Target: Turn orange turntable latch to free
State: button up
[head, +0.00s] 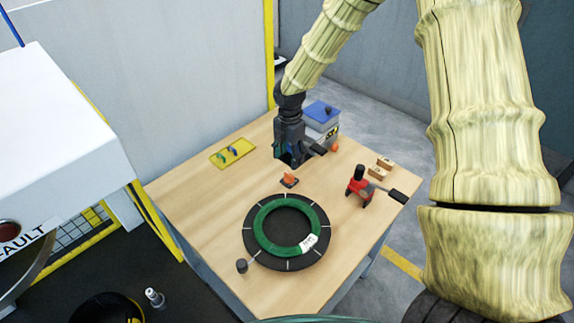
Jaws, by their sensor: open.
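The orange turntable latch (289,180) sits on a small dark base on the wooden table, just beyond the far edge of the black turntable (259,259). Its exact setting is too small to read. A green coil (267,240) with a white label lies flat on the turntable. My gripper (291,164) is dark, points down and is open. In the picture it is just above the latch, apart from it. Its fingers are partly in shadow, and I see nothing between them.
A blue and grey box (321,116) stands behind my gripper. A red tool (360,187) with a black handle and wooden blocks (380,168) are at the right. A yellow tray (233,153) lies at the left.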

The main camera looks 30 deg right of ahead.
jog(key=shift+r, duration=1.95)
